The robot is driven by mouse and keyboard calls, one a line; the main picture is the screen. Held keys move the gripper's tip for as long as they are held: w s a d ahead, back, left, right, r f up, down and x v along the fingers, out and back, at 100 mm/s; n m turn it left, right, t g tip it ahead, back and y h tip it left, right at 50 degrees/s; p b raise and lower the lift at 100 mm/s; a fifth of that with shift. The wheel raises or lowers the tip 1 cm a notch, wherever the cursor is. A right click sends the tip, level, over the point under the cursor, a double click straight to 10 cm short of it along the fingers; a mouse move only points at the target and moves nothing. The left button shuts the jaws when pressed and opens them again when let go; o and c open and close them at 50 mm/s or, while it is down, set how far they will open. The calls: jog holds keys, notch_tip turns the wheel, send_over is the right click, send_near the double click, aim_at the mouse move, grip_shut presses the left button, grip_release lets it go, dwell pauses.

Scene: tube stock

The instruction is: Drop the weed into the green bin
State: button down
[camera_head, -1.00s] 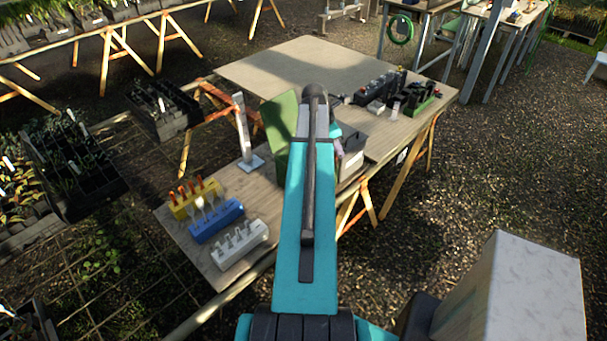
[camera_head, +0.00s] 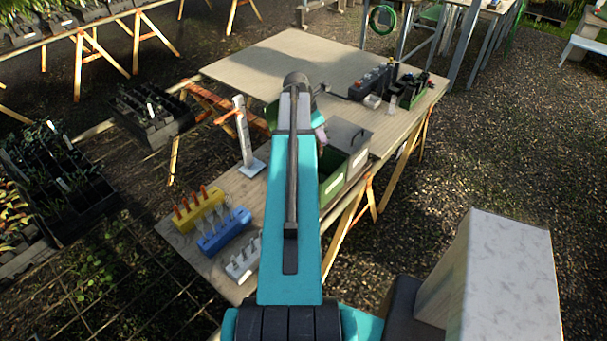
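The green bin (camera_head: 333,187) stands on the near table, just right of my arm. Its top looks open, and my arm covers its left part. A green panel (camera_head: 272,114) shows left of my arm; I cannot tell whether it belongs to the bin. My arm stretches forward over the table and hides its own end, so my gripper and its fingers do not show. A small pale part shows beside the arm above the bin, too small to name. I see no weed; anything held is hidden.
A grey lidded bin (camera_head: 349,134) adjoins the green bin behind. Yellow (camera_head: 198,211), blue (camera_head: 224,231) and white (camera_head: 243,259) tool racks line the table's near left. A white upright stand (camera_head: 245,140) is left of my arm. Dark containers (camera_head: 378,80) sit at the back right.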

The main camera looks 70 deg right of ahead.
aim_at(320, 149)
jog(key=shift+w, duration=0.25)
jog(key=shift+w+f, duration=0.1)
jog(key=shift+f, duration=0.05)
jog(key=shift+f+b, duration=2.35)
jog(key=shift+f, duration=0.5)
jog(key=c, duration=2)
grip_release()
jog(key=shift+r, duration=0.1)
